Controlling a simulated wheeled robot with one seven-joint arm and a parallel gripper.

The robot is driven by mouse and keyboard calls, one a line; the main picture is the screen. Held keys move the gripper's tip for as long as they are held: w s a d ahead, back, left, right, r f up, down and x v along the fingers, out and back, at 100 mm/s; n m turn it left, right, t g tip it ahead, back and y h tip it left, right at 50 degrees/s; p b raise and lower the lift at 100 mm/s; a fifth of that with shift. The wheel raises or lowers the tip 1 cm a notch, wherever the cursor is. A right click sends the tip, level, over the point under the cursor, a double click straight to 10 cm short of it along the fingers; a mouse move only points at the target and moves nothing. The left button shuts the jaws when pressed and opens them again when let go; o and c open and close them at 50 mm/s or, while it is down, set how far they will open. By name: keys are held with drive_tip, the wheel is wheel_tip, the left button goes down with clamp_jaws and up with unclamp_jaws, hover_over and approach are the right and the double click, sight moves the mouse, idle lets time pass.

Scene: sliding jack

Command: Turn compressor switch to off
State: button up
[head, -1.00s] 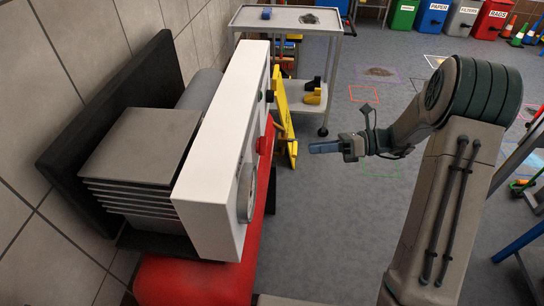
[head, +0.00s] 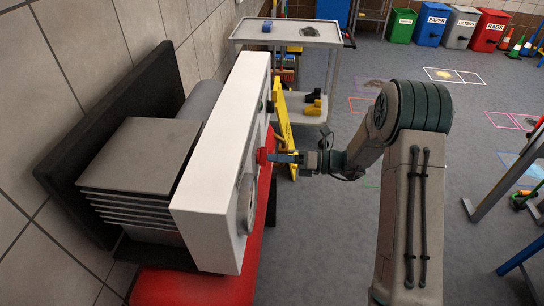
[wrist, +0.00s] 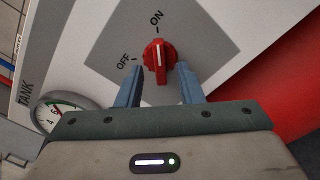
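The compressor switch is a red knob (wrist: 160,58) on a grey diamond plate (wrist: 193,28) marked ON and OFF. Its white line points up at the ON mark. The knob also shows in the head view (head: 262,156), on the side of the white compressor panel (head: 228,140). My gripper (wrist: 160,76) is open, with one blue finger on each side of the knob's lower part. Small gaps seem to show between fingers and knob; whether either touches is hard to tell. In the head view my gripper (head: 285,158) reaches the knob from the right.
A pressure gauge (head: 246,203) sits on the same panel, nearer the camera. A grey cart (head: 285,33) stands behind, with a yellow object (head: 284,120) between it and the panel. Open floor (head: 330,240) lies to the right of the compressor.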

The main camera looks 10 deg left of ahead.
drive_tip(key=shift+a, duration=0.9)
drive_tip(key=shift+c, duration=0.3)
clamp_jaws()
drive_tip(key=shift+f+n, duration=0.1)
drive_tip(key=shift+n, duration=0.3)
drive_tip(key=shift+n+b, duration=6.35)
drive_tip(key=shift+n, duration=2.15)
